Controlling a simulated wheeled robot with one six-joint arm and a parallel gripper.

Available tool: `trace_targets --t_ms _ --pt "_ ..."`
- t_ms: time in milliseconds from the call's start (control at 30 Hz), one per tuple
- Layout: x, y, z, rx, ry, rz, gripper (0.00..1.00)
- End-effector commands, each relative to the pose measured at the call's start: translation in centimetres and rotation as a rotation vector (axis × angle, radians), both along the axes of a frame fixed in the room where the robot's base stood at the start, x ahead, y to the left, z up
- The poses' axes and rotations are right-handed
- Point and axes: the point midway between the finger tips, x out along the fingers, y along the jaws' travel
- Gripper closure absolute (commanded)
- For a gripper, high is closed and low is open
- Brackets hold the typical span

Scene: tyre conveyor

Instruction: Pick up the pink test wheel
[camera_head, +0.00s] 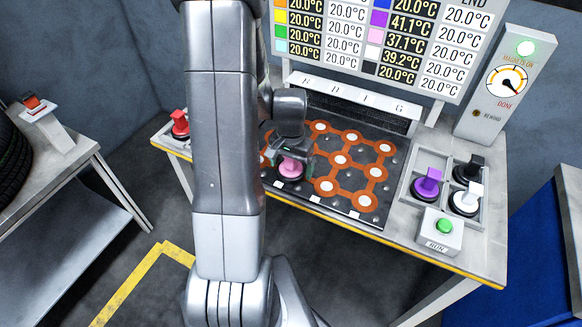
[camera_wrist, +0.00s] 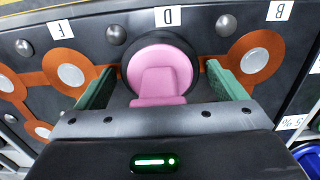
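The pink test wheel (camera_head: 291,168) sits on the orange-patterned board (camera_head: 371,213) near its front left edge. It is a pink knob on a black round base. In the wrist view the pink wheel (camera_wrist: 160,73) lies at the label D, between the fingers of my gripper (camera_wrist: 166,85). The green finger pads stand apart on either side of the pink handle, with gaps on both sides. In the head view my gripper (camera_head: 290,150) is right above the wheel, and my arm hides the board's left part.
A tray (camera_head: 407,190) at the right holds purple (camera_head: 428,180), white (camera_head: 468,198) and black (camera_head: 470,168) test wheels. A green RUN button (camera_head: 443,226) is in front. A red button (camera_head: 180,122) is at the left. The display panel (camera_head: 390,45) and dial post (camera_head: 500,85) stand behind.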

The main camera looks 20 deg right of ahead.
Motion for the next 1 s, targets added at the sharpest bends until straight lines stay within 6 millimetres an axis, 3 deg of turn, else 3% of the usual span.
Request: trace_targets --t_ms 33,233,567,1000 --pt "0.0 0.0 0.0 0.000 0.000 0.000 0.20" --pt "0.0 0.0 0.0 0.000 0.000 0.000 0.58" --pt "0.1 -0.1 0.6 -0.002 -0.003 0.000 0.58" --pt "0.1 0.0 7.4 -0.003 -0.005 0.000 0.58"
